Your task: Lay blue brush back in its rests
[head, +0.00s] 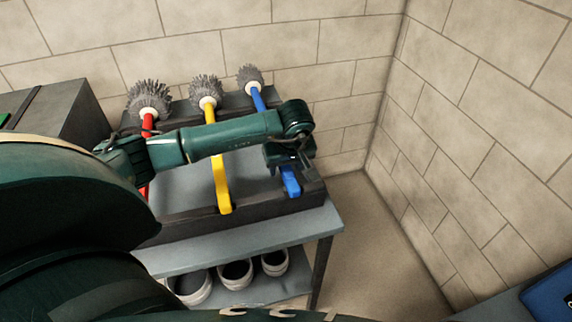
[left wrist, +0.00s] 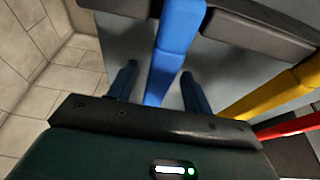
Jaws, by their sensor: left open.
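The blue brush (head: 291,181) lies across the rack, its grey bristle head (head: 249,76) at the back rail and its handle end at the front rail. In the left wrist view the blue handle (left wrist: 172,50) passes through a gap in the dark front rail (left wrist: 262,36). My left gripper (head: 292,162) is over the handle near the front rail. Its two fingers are open, one on each side of the handle, with a visible gap to each (left wrist: 158,80). The arm hides the brush's middle. My right gripper is not in view.
A yellow brush (head: 221,180) and a red brush (head: 148,122) lie in the same rack to the left. The rack stands on a grey table (head: 240,247) with several white pots (head: 274,263) on its lower shelf. Tiled walls (head: 470,120) close off the back and right.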

